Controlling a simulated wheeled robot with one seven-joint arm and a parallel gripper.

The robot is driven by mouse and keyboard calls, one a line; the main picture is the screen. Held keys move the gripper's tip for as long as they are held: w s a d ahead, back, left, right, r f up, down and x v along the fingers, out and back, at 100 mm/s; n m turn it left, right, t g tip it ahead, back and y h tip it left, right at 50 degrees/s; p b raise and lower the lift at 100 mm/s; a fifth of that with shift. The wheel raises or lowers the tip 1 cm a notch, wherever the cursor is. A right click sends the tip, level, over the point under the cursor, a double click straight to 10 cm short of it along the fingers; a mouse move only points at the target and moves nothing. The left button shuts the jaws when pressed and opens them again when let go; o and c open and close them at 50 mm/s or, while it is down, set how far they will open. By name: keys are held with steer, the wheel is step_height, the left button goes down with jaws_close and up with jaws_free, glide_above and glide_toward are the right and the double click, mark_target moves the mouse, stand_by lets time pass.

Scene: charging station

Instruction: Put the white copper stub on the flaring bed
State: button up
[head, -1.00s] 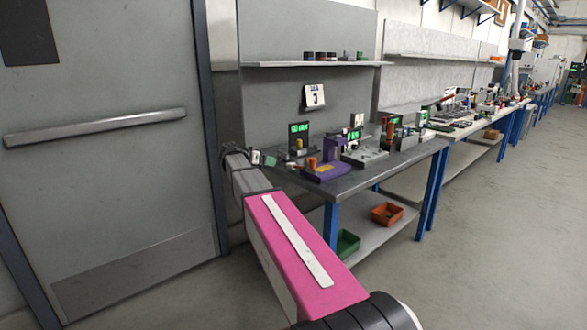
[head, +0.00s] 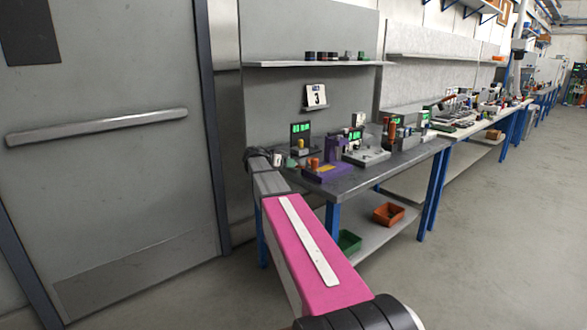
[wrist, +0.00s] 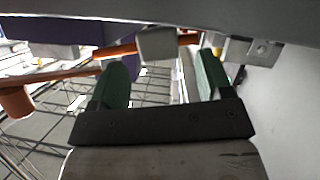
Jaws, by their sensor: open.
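In the wrist view, my gripper (wrist: 158,80) is open, its two green fingers apart. A pale whitish-grey block (wrist: 157,45) with copper-coloured rod showing on both sides lies beyond and between the fingertips; it may be the white copper stub. I cannot tell whether the fingers touch it. In the head view, my gripper (head: 286,160) is small at the left end of the bench, beside a purple fixture (head: 328,170) with an orange cylinder. The fixture's purple part also shows in the wrist view (wrist: 75,30). I cannot tell which fixture is the flaring bed.
The grey bench (head: 375,178) holds several fixtures with green displays, including a grey one (head: 366,156) to the right. A shelf (head: 315,64) hangs above. Green (head: 348,241) and orange (head: 388,214) bins sit below. A door (head: 100,150) is at left; the floor at right is clear.

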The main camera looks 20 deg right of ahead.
steer(key=shift+w+d+f, duration=0.1)
steer(key=shift+d+f, duration=0.1)
steer(key=shift+d, duration=0.25)
steer(key=c, duration=1.1)
steer(key=shift+r, duration=0.1)
steer(key=shift+r, duration=0.55)
steer(key=s+a+r+n+t+y, duration=0.2)
steer(key=a+r+n+t+y, duration=0.3)
steer(key=a, duration=0.5)
steer(key=s+a+r+n+t+y, duration=0.1)
steer(key=a+r+n+t+y, duration=0.4)
steer(key=a+r+n+y, duration=0.3)
steer(key=shift+s+a+r+n+t, duration=0.35)
steer(key=shift+a+r+n, duration=0.9)
steer(key=shift+r, duration=0.55)
